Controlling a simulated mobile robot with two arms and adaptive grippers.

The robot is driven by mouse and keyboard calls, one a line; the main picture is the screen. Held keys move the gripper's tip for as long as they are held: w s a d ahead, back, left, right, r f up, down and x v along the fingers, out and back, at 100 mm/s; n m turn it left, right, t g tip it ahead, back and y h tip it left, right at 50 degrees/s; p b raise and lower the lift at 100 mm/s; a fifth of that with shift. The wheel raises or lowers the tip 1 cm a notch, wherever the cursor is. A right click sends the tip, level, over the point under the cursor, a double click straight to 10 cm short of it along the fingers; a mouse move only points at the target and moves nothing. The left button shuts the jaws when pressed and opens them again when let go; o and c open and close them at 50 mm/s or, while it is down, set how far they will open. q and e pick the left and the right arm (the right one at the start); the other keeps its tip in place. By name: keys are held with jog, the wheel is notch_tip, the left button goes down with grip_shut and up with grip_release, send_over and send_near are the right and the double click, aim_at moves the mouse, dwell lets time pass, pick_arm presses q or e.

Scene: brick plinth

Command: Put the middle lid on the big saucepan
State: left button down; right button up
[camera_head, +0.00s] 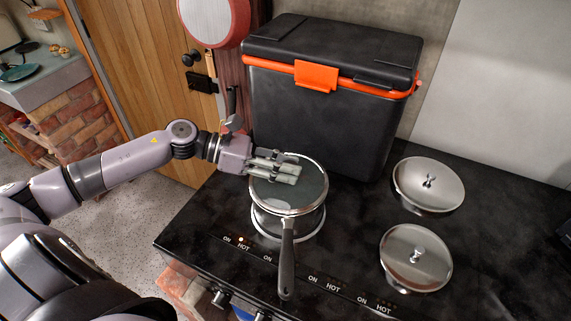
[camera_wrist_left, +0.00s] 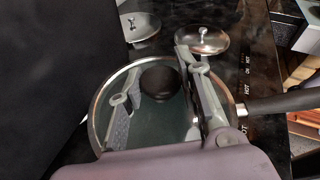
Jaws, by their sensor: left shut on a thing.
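The big saucepan (camera_head: 300,226) stands on the black stovetop, its dark handle (camera_head: 286,262) pointing to the front edge. A round glass lid with a steel rim (camera_head: 312,178) covers its top; I cannot tell whether the lid rests fully on the pan's rim. My left gripper (camera_head: 290,171) reaches in from the left over the lid and is shut on its dark knob. In the wrist view the knob (camera_wrist_left: 160,82) shows between the fingers, above the glass. My right gripper is not in view.
Two steel lids lie on the stovetop to the right, one farther back (camera_head: 410,178) and one nearer (camera_head: 404,268). A large black box with an orange latch (camera_head: 330,120) stands close behind the pan.

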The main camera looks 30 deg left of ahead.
pick_arm(q)
jog(key=shift+f+b, duration=0.3)
jog(key=c, duration=1.4)
grip_release()
jog(key=o, duration=0.3)
jog(key=shift+v, duration=6)
jog(key=shift+r, duration=0.1)
